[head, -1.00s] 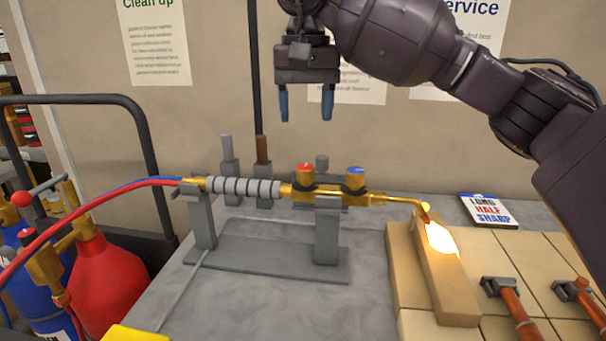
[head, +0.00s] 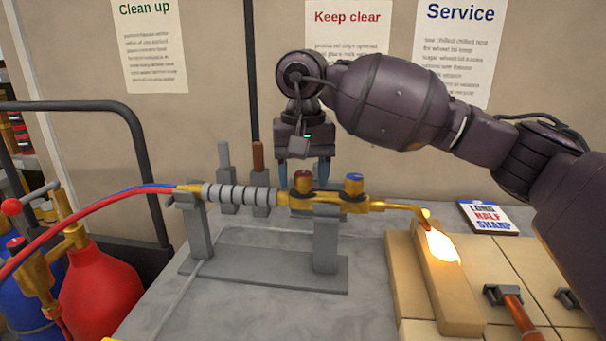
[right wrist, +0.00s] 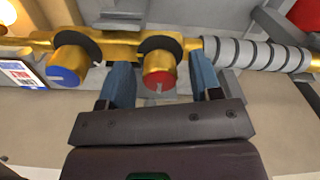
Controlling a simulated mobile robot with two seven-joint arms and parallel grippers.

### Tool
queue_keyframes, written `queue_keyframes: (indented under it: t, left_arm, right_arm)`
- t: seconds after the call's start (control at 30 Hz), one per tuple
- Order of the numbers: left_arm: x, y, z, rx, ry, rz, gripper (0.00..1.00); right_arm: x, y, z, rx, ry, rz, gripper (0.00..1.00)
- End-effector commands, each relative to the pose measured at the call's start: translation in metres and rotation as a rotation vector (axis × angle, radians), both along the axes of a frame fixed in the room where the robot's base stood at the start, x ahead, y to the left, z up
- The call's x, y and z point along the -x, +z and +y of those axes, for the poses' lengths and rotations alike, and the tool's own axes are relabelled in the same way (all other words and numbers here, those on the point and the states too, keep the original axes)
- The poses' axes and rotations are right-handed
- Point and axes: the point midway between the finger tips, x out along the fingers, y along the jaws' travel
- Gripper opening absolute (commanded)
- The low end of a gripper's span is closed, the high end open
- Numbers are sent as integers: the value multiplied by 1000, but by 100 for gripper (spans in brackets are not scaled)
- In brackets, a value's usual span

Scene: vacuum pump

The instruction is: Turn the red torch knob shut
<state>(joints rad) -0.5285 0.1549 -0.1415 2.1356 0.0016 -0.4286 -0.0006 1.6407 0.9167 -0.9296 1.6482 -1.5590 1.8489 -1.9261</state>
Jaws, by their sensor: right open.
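The red torch knob (head: 303,180) sits on top of the brass torch (head: 330,203), which rests in a grey stand. My right gripper (head: 304,172) is open, with its blue fingers on either side of the red knob and slightly behind it in the head view. In the right wrist view, the red knob (right wrist: 159,76) shows between the two spread fingers (right wrist: 163,85), nearer the left one; I cannot tell whether they touch it. The blue knob (head: 354,182) stands to the right, outside the fingers, and also shows in the right wrist view (right wrist: 68,67). My left gripper is not in view.
A flame burns at the torch tip (head: 426,214) against a firebrick (head: 452,300). Red (head: 100,285) and blue cylinders stand at the left, with hoses running to the torch. The bench front (head: 260,315) is clear.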

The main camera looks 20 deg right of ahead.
Motion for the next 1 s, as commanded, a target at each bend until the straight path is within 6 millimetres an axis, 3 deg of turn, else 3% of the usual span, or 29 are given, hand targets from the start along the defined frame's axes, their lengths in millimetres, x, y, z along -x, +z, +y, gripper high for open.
queue_keyframes:
  t: [0.17,0.5,1.0]
  left_arm:
    - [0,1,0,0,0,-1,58]
    - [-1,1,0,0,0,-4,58]
    - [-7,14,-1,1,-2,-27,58]
  right_arm:
    - [0,0,0,0,0,0,58]
    - [0,0,0,0,-1,0,9]
    - [1,4,-1,1,-148,-3,9]
